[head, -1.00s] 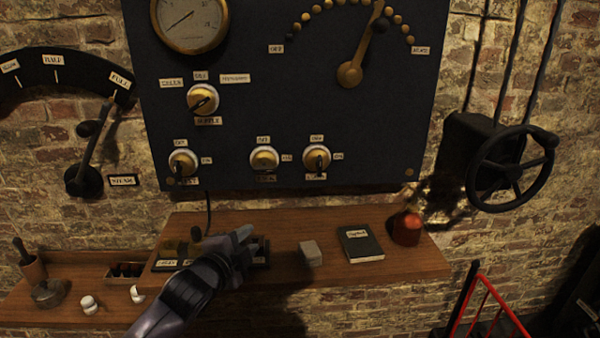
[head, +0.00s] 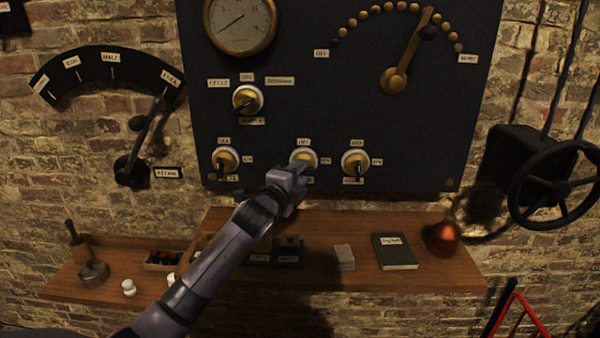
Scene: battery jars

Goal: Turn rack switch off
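Three round brass-and-white rotary switches sit in a row low on the dark panel (head: 330,110): a left switch (head: 222,158), a middle switch (head: 309,155) and a right switch (head: 355,160). Small labels surround each one; they are too small to read surely, so I cannot tell which names the rack. My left gripper (head: 298,168) is up at the middle switch and covers its lower left part. The switch's handle is largely hidden, and I cannot tell whether the fingers touch or grip it. My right gripper is not in view.
Another rotary switch (head: 247,100) sits higher on the panel, below a gauge (head: 240,24). A wooden shelf (head: 365,280) below holds a dark book (head: 394,252), a pale block (head: 343,257) and a red-orange object (head: 441,238). A handwheel (head: 556,185) stands out at right.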

